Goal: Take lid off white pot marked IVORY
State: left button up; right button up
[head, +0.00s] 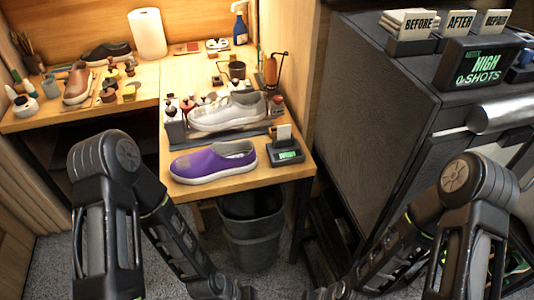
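I cannot make out a pot marked IVORY; the labels here are too small to read. A small white pot (26,106) stands at the far left of the left bench, and whether it bears that mark I cannot tell. Several small dark-topped pots and bottles stand further right on that bench and beside the grey-white sneaker (228,112). My two arms reach down and inward at the bottom of the head view. Both grippers are beyond the lower edge, so their fingers are hidden.
A purple shoe (213,161) lies at the front of the wooden bench (262,179), next to a small display (286,153). A dark bin (250,232) stands below. A dark cabinet (370,110) blocks the right. A paper roll (147,34) and brown shoe (77,83) are left.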

aim_at(168, 102)
jog(key=j+z, duration=0.3)
jog(key=j, duration=1)
jog(key=i+j+z, duration=0.1)
jog(key=j+z, duration=0.35)
jog(key=j, duration=0.7)
jog(key=j+z, duration=0.45)
jog(key=j, duration=0.7)
jog(key=i+j+z, duration=0.15)
jog(key=j, duration=0.65)
jog(key=k, duration=0.1)
